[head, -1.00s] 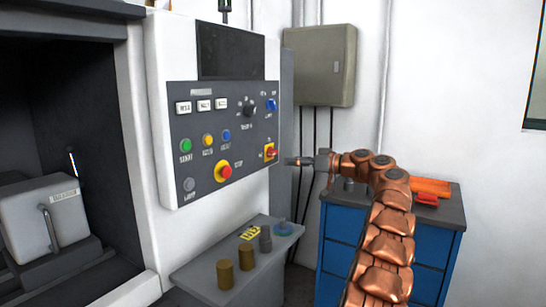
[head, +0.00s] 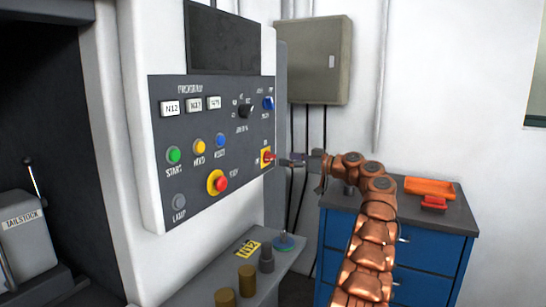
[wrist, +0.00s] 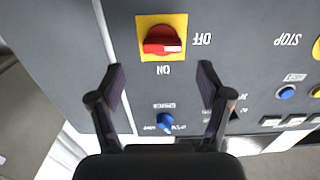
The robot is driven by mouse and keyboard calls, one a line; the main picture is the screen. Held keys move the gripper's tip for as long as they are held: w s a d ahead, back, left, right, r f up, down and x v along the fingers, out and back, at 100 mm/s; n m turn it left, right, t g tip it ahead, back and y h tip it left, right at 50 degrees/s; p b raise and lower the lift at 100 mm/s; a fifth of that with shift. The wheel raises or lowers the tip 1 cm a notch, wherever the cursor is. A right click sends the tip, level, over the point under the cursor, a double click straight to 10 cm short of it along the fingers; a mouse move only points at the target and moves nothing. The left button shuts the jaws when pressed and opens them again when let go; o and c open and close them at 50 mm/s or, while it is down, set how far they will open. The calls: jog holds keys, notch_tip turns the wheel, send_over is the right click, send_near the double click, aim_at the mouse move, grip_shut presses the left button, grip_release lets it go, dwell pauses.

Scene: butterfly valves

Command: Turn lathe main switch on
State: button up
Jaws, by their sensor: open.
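The main switch (head: 266,157) is a red rotary knob on a yellow square plate at the right edge of the lathe control panel (head: 215,190). In the wrist view the red knob (wrist: 163,42) shows upside down, with "OFF" to its right and "ON" below it. Its grip lies roughly level, with a white mark at its right end, on the OFF side. My gripper (head: 284,161) is just right of the switch in the head view. In the wrist view its two dark fingers (wrist: 161,75) are spread and empty, pointing toward the knob without visible contact.
A blue selector knob (wrist: 165,121) lies between the fingers in the wrist view. A shelf (head: 205,275) with several cylinders is below. A blue cabinet (head: 435,265) stands right.

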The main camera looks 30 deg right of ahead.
aim_at(273, 157)
jog(key=shift+p+x, duration=0.95)
jog(key=shift+x, duration=2)
jog(key=shift+s+a, duration=0.1)
jog(key=shift+a, duration=0.05)
jog(key=shift+c, duration=0.4)
jog(key=c, duration=1.1)
